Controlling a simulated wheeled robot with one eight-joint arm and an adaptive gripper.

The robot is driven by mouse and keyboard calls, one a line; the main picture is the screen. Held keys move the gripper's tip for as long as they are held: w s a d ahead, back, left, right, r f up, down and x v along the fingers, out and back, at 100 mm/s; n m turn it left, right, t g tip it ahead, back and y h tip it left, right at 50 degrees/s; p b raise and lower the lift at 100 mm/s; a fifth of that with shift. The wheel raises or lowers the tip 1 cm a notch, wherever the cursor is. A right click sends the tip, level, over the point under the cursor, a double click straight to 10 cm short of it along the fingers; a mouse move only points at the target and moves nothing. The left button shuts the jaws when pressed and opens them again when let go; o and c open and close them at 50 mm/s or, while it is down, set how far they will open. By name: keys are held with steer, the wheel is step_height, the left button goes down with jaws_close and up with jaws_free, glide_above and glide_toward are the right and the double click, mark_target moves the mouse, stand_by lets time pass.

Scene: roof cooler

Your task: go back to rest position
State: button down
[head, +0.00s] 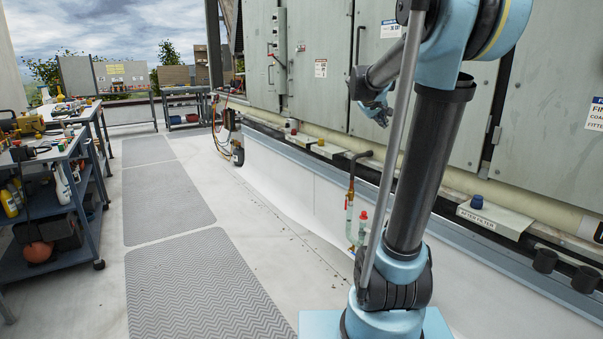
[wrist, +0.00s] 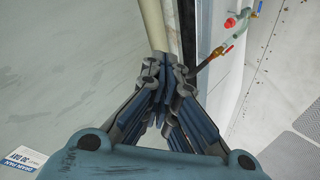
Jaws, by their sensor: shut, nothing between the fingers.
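My gripper (wrist: 162,72) is shut and empty in the wrist view, its fingertips together near the top middle. In the head view my gripper (head: 379,115) shows small behind my arm, beside the grey-green cabinet doors and above the pipe ledge. My arm stands upright at the right of the head view and hides part of the cabinet front. In the wrist view the gripper points along a pale pipe (wrist: 152,22). I cannot tell whether the fingertips touch anything.
Cooler cabinets (head: 320,60) line the right side. A copper pipe with red-handled valves (head: 363,215) rises by the low wall. Workbenches with tools (head: 60,155) stand at left. Grey mats (head: 195,285) cover the open walkway. A blue knob (head: 476,202) sits on the ledge.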

steer(key=s+a+f+m+g+y, duration=0.1)
steer(key=s+a+f+g+y, duration=0.1)
steer(key=s+f, duration=0.7)
steer(key=s+a+f+m+g+y, duration=0.1)
steer(key=s+a+f, duration=0.4)
steer(key=s, duration=1.2)
steer(key=s+a+f+g+y, duration=0.3)
steer(key=s+a+f, duration=0.1)
steer(key=s+f, duration=1)
steer(key=shift+m, duration=0.4)
steer(key=shift+a, duration=0.1)
steer(key=shift+w+f, duration=0.15)
steer(key=shift+w, duration=0.2)
